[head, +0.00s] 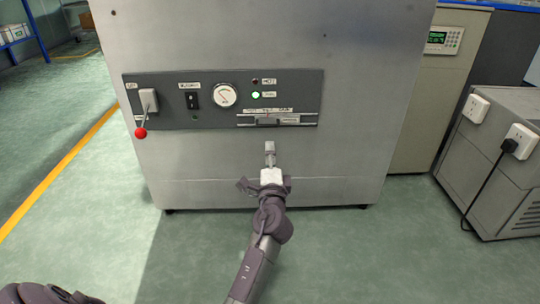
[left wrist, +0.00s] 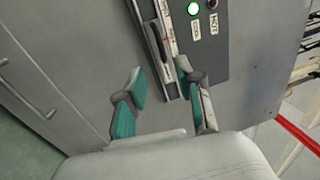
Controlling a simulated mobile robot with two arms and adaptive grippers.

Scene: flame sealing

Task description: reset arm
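My left gripper (head: 270,150) reaches up from the bottom of the head view, in front of the grey metal cabinet (head: 350,165) and just below its control panel (head: 165,118). In the left wrist view its two fingers with green pads (left wrist: 160,76) stand apart, with nothing held between them. Past the fingertips are the panel's lower edge and a slider (left wrist: 158,42) in a slot. The slider also shows in the head view (head: 268,121), above the gripper. My right gripper is not in view.
The panel bears a red-knobbed lever (head: 141,132), a black switch (head: 192,100), a round gauge (head: 224,95) and a lit green lamp (head: 256,95). A grey box with sockets (head: 500,185) stands at right. Green floor (head: 105,215) is open at left.

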